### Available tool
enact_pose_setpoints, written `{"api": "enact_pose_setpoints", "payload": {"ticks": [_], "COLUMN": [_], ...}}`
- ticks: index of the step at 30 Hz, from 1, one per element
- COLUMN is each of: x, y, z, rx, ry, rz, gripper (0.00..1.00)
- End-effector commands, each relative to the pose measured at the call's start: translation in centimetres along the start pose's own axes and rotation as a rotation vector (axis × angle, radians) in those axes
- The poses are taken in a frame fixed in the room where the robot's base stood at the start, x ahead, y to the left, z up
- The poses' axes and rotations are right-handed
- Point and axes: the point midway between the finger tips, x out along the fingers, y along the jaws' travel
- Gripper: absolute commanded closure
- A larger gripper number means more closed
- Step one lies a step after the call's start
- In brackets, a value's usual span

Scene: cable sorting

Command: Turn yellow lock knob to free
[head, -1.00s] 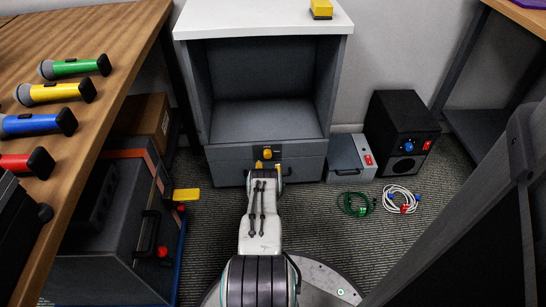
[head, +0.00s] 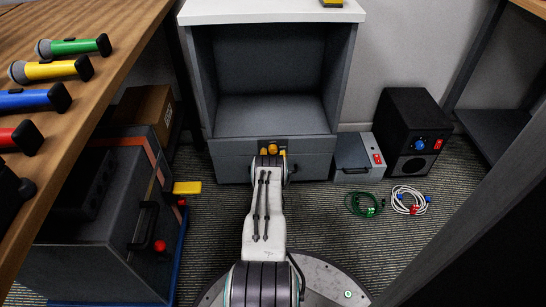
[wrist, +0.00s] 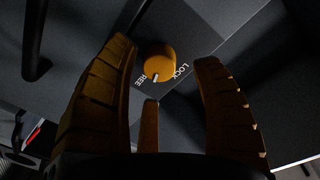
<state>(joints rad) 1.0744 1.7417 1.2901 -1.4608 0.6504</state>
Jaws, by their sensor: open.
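The yellow lock knob (wrist: 160,58) shows in the wrist view on a dark panel, with the printed words LOCK to its right and FREE, partly covered, to its lower left. Its white mark points down, on the FREE side. In the head view the knob (head: 272,146) is on the drawer front (head: 225,163) under the open cabinet. My gripper (wrist: 163,62) is open, with one yellow finger on each side of the knob and a third below. The fingers look apart from the knob; the exact depth is unclear. My gripper (head: 272,155) is at the drawer in the head view.
A grey box (head: 351,158) and a black speaker (head: 415,125) stand right of the cabinet. Green (head: 366,203) and white (head: 409,200) coiled cables lie on the floor. A wooden bench (head: 110,75) with several microphones is at left, with a dark case (head: 95,245) beneath.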

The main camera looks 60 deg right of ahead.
Motion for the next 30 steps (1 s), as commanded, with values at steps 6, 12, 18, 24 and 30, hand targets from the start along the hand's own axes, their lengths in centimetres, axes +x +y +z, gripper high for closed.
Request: {"api": "enact_pose_setpoints", "payload": {"ticks": [6,12,18,24,30], "x": [1.8,2.5,2.5,2.5,2.5], "y": [0.1,0.0,-0.1,-0.1,0.0], "z": [0.1,0.0,0.0,0.0,0.0], "rx": [0.0,0.0,0.0,0.0,0.0], "ry": [0.001,0.0,0.0,0.0,0.0], "rz": [-0.001,-0.001,0.0,0.0,0.0], "gripper": [0.4,0.4,0.4,0.48,0.66]}}
